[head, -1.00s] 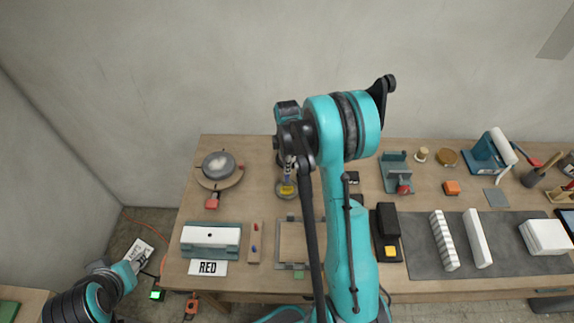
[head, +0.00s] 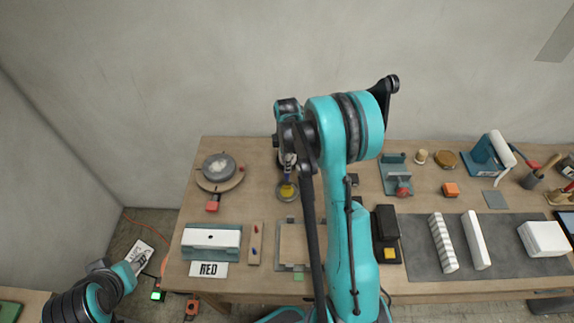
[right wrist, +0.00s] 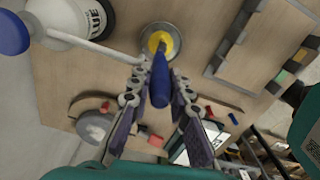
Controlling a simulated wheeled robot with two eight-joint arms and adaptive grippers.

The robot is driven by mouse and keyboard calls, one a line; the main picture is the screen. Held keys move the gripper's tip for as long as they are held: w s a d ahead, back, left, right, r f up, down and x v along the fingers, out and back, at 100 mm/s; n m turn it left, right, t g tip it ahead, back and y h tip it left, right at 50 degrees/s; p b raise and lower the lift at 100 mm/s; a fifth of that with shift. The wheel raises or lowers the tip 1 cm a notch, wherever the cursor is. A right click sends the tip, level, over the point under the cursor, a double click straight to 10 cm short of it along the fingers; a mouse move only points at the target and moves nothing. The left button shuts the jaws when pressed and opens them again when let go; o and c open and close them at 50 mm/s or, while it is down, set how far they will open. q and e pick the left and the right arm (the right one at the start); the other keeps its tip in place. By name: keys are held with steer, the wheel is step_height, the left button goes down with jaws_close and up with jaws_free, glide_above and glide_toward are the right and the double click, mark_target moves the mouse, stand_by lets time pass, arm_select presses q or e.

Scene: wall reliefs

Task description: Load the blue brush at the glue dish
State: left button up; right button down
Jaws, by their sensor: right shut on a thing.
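The glue dish (head: 287,196) is a small round dish of yellow glue at the back middle of the table; it also shows in the right wrist view (right wrist: 149,30). My right gripper (head: 288,166) is directly above it. In the right wrist view, its fingers are shut on the blue brush (right wrist: 160,82). The brush points at the dish, its lower end over or in the yellow glue; I cannot tell whether it touches. My left gripper (head: 138,266) is low at the left, off the table; its fingers are too small to read.
A white glue bottle (right wrist: 68,18) stands close to the dish. My right arm hides the table's middle. Bare table lies left of the dish.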

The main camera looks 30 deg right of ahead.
steer(key=shift+r+p, duration=1.2)
steer(key=shift+r, duration=1.25)
steer(key=shift+f, duration=0.1)
